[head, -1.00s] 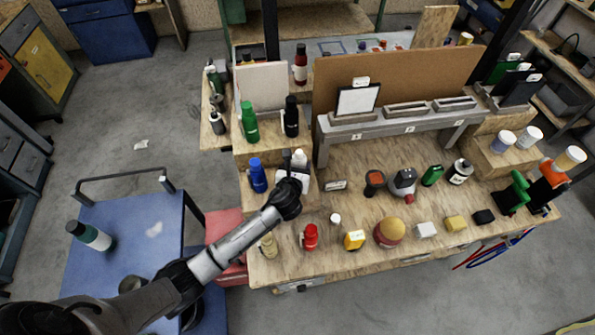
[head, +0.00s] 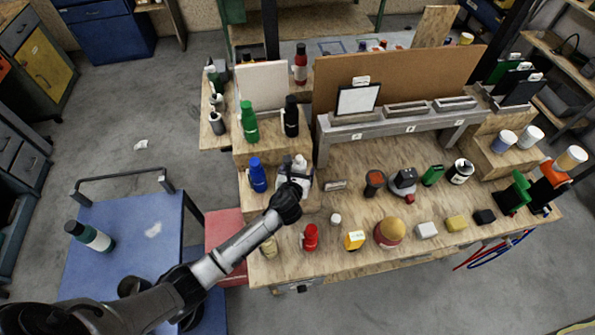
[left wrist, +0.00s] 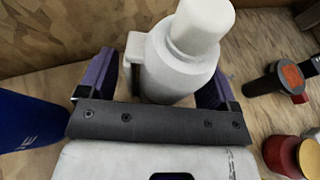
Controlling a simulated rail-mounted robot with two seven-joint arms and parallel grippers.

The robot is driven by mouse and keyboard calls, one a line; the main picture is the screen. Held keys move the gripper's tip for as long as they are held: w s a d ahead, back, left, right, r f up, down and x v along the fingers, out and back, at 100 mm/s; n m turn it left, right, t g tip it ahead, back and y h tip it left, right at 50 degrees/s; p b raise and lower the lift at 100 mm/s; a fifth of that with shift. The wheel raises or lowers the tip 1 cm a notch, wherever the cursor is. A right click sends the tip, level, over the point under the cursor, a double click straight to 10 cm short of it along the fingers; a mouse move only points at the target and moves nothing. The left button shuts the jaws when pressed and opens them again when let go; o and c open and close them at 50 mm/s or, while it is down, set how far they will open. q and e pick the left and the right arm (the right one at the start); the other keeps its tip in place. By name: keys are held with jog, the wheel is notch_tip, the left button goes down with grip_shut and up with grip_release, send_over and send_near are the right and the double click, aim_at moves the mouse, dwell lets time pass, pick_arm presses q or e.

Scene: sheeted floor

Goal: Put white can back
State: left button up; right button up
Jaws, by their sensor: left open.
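The white can (head: 299,162), bottle-shaped with a narrower top, stands on the raised wooden step at the left of the workbench. In the left wrist view the can (left wrist: 186,62) is upright between the two purple-lined fingers. My left gripper (head: 296,176) is open around the can, its fingers (left wrist: 160,78) on either side of it. A gap shows by the right finger; contact at the left finger is hard to tell. The can's lower part is partly hidden by the gripper. My right gripper is not in view.
A blue bottle (head: 257,175) stands close left of the gripper and shows in the left wrist view (left wrist: 28,122). Green (head: 249,122) and black (head: 290,117) bottles stand on the higher step behind. A red-capped item (head: 310,237) and small objects line the bench front. A blue cart (head: 140,235) stands left.

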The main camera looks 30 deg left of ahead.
pick_arm(q)
jog(key=shift+r, duration=0.25)
jog(key=p+v, duration=0.1)
jog(key=v, duration=1.1)
jog(key=shift+f, duration=0.1)
